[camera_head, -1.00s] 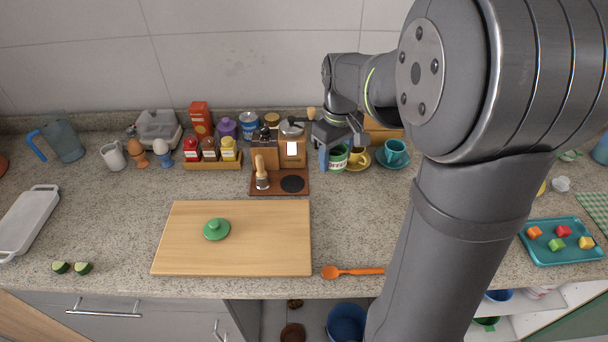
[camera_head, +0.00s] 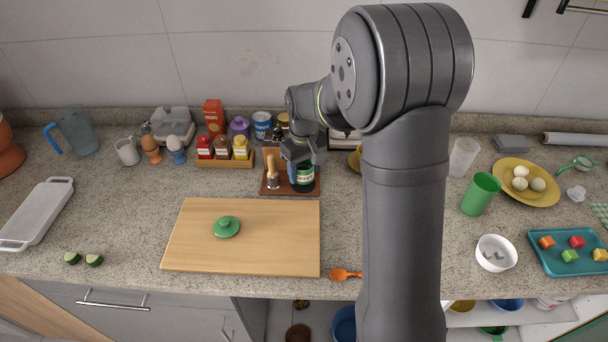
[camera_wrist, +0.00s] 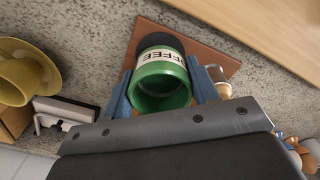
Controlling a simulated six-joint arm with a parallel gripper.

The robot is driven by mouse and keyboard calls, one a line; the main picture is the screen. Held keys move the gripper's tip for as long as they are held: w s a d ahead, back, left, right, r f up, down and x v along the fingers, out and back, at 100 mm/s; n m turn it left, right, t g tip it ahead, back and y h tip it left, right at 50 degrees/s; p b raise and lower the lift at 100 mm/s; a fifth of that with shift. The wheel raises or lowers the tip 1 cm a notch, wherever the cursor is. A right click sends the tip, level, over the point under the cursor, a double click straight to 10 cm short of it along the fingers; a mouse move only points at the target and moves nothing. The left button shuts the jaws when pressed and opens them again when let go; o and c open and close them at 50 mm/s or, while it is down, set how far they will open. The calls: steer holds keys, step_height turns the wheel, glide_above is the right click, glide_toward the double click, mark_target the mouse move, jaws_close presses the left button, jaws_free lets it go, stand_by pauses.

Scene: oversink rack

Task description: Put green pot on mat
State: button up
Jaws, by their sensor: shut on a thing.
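The green pot (camera_head: 304,180), with a white band lettered COFFEE, is upright over the black disc at the right of the brown mat (camera_head: 285,192). In the wrist view my gripper (camera_wrist: 160,88) is shut on the pot, with a blue finger on each side. The pot's open mouth (camera_wrist: 160,85) faces the camera and it looks empty. Beyond it lie the black disc (camera_wrist: 161,41) and bare brown mat (camera_wrist: 205,55). In the head view my gripper (camera_head: 303,163) covers the pot's top. I cannot tell whether its base touches the mat.
A wooden-handled tamper (camera_head: 272,180) stands on the mat's left part, close to the pot. Behind are a spice rack (camera_head: 225,162) and canisters. A cutting board (camera_head: 190,250) with a green lid (camera_head: 226,226) lies in front. A yellow cup (camera_wrist: 22,72) is beside the mat.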

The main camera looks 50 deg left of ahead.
steer(key=shift+f, duration=1.15)
steer(key=shift+f, duration=0.15)
steer(key=o, duration=1.1)
step_height(320, 180, up, 12)
steer(key=shift+r, duration=0.2)
steer(key=shift+f, duration=0.1)
